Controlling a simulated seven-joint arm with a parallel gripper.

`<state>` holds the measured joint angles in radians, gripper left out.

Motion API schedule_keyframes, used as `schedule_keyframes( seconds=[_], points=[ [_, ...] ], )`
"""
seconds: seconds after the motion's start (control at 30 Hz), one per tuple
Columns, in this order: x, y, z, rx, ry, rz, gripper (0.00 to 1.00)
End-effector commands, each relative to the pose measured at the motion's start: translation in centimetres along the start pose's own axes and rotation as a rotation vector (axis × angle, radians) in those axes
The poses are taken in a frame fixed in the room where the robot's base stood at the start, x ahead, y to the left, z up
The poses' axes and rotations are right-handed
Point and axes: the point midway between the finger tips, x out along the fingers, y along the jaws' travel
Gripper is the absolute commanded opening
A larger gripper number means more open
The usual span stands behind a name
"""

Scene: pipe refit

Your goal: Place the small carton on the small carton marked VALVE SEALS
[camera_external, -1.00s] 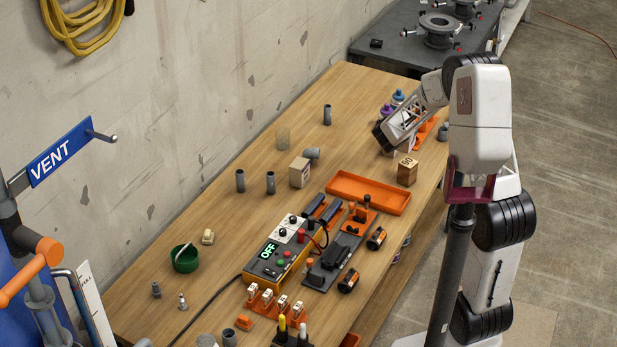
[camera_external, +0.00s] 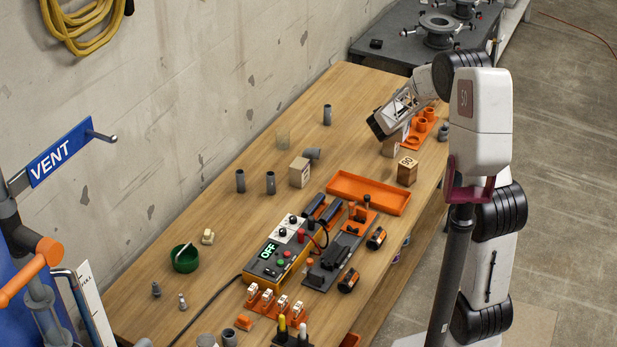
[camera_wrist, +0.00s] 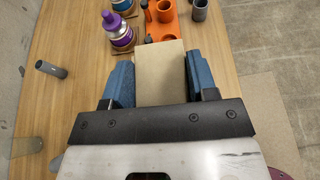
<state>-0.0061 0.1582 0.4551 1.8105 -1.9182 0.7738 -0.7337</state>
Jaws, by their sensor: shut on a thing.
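A plain tan small carton (camera_wrist: 162,75) sits between the two blue fingers of my gripper (camera_wrist: 158,82) in the wrist view. My gripper is shut on it. In the external view the held carton (camera_external: 393,146) shows partly below my gripper (camera_external: 386,132), at the far right part of the bench; whether it clears the bench top is hard to tell. Another small carton (camera_external: 299,172) stands upright mid-bench, left of my gripper, with dark marking on its side too small to read. It is apart from the held one.
Upright pipes (camera_external: 270,183) and a clear cylinder (camera_external: 283,139) are nearby. An orange holder (camera_wrist: 161,22) is beyond the held carton.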

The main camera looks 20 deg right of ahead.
Motion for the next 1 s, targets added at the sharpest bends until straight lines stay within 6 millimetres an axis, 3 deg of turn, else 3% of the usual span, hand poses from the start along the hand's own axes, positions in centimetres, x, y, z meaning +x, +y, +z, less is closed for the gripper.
schedule_keyframes(
  seconds=[0.5,1.0],
  points=[
    [5.0,4.0,1.4,0.001,0.001,-0.001,0.28],
    [6.0,4.8,1.7,0.001,0.0,0.0,0.28]
  ],
)
